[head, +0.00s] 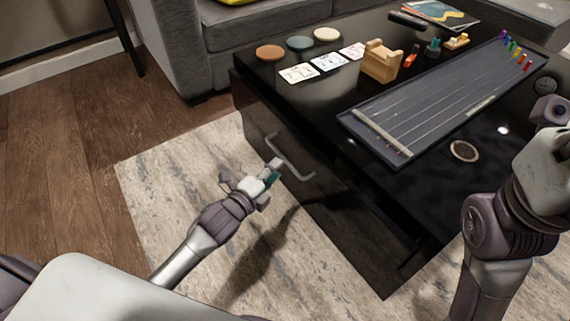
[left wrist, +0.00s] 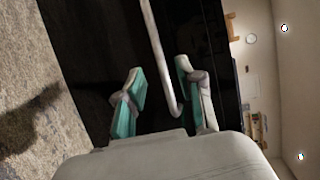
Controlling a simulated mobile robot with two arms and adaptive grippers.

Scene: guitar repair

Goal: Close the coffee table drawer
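The black coffee table (head: 272,91) has a drawer front (head: 325,215) on its near left side. A grey bar handle (head: 289,160) sticks out from the drawer front; it also shows in the left wrist view (left wrist: 160,50). How far the drawer stands out is hard to tell in the dark. My left gripper (head: 268,178) is open just in front of the handle. In the left wrist view its teal-padded fingers are apart, with the handle's bent end showing between them; contact cannot be told. My right arm is at the right edge, its fingertips out of view.
On the tabletop are a long dark stringed board (head: 440,100), coasters (head: 299,43), cards (head: 329,62), a wooden holder (head: 381,62) and a round ring (head: 464,152). A grey sofa (head: 235,35) stands behind. The rug (head: 165,165) before the drawer is clear.

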